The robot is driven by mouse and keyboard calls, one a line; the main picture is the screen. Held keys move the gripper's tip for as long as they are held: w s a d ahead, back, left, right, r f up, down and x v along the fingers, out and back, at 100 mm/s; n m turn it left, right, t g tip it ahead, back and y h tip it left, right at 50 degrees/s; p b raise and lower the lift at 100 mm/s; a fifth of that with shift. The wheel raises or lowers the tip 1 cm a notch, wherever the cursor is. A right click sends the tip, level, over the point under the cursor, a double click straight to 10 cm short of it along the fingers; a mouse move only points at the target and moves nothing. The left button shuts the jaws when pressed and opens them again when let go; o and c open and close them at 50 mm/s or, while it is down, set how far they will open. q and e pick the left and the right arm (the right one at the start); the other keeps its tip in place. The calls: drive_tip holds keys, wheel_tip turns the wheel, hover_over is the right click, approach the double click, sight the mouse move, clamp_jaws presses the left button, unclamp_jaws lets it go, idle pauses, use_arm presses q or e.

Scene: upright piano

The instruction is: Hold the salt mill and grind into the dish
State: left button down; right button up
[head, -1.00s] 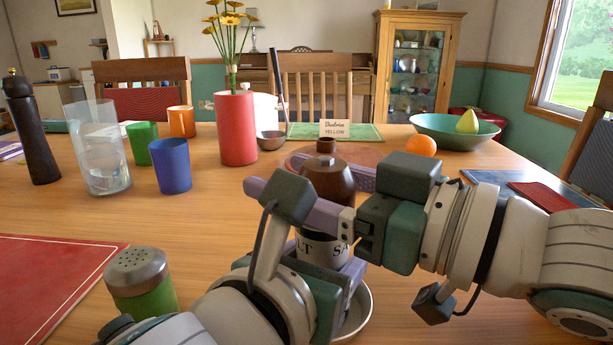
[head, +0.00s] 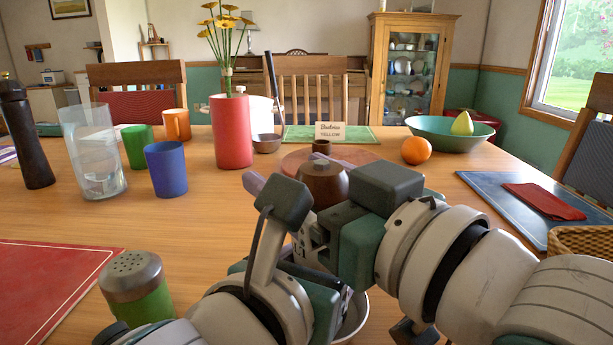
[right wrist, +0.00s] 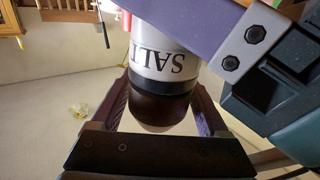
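The salt mill (head: 323,187) stands upright, with a brown wooden top and a white body lettered SALT. It also shows upside down in the right wrist view (right wrist: 168,52). My right gripper (right wrist: 160,92) has its purple fingers on both sides of the brown top and looks shut on it. My left gripper (head: 318,268) is shut on the lower white body; its finger crosses that body in the right wrist view. The dish (head: 354,318), with a pale metal rim, is below the mill on the table, mostly hidden by my left gripper and arm.
A green shaker (head: 137,285) stands near my left arm. Cups, a glass pitcher (head: 93,150), a dark tall mill (head: 25,140) and a red vase (head: 231,130) are farther left. An orange (head: 416,151), a green bowl (head: 450,135) and a basket (head: 588,243) are right.

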drive_tip(key=shift+o, duration=1.2)
drive_tip(key=shift+d+f, duration=0.1)
use_arm(q)
drive_tip(key=shift+c, duration=0.3)
unclamp_jaws()
use_arm(e)
drive_tip(key=v, duration=1.2)
